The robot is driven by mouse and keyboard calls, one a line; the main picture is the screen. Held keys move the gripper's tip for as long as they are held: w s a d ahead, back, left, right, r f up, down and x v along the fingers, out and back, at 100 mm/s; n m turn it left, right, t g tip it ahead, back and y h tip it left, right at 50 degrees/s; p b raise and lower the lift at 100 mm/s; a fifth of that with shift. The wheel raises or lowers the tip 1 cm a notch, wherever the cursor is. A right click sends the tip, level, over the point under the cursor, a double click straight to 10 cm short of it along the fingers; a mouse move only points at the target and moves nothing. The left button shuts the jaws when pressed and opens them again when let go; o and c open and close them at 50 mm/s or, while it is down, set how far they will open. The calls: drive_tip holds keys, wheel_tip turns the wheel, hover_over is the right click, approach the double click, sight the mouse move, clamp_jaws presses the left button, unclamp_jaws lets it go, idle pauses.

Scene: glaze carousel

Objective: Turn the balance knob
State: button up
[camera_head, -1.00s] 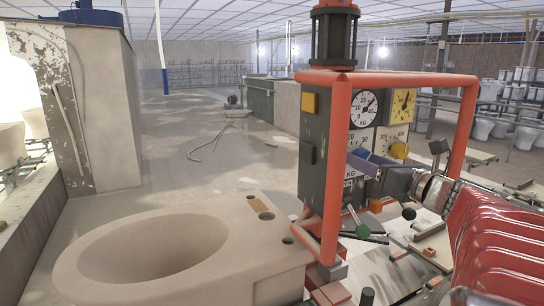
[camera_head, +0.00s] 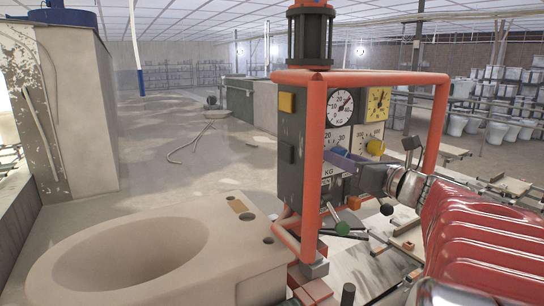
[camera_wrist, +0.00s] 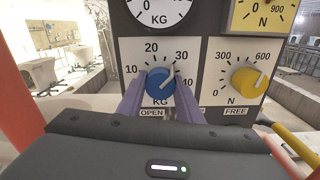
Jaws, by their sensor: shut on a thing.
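The grey scale box (camera_head: 291,130) stands in a red tube frame, right of centre in the head view. In the wrist view a blue knob (camera_wrist: 160,87) sits on a white KG scale (camera_wrist: 130,50). Its pale pointer line aims up and right, near the 30 mark. My gripper (camera_wrist: 158,82) has its two purple fingers on either side of this knob and is shut on it. In the head view my gripper (camera_head: 345,160) reaches the panel from the right, and its fingers partly cover the lower left dial. A yellow knob (camera_wrist: 248,82) sits on the N scale beside it.
A round KG gauge (camera_head: 340,107) and a yellow N gauge (camera_head: 378,104) are above the knobs. The red frame (camera_head: 313,150) has posts on both sides of the panel. A pale basin block (camera_head: 235,270) fills the lower left. The floor behind is mostly open.

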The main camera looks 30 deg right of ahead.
drive_tip(key=shift+n, duration=2.9)
drive_tip(key=o, duration=1)
drive_tip(key=shift+o, duration=0.2)
drive_tip(key=shift+s, duration=0.15)
drive_tip(key=s, duration=1.3)
drive_tip(key=shift+s+d, duration=0.25)
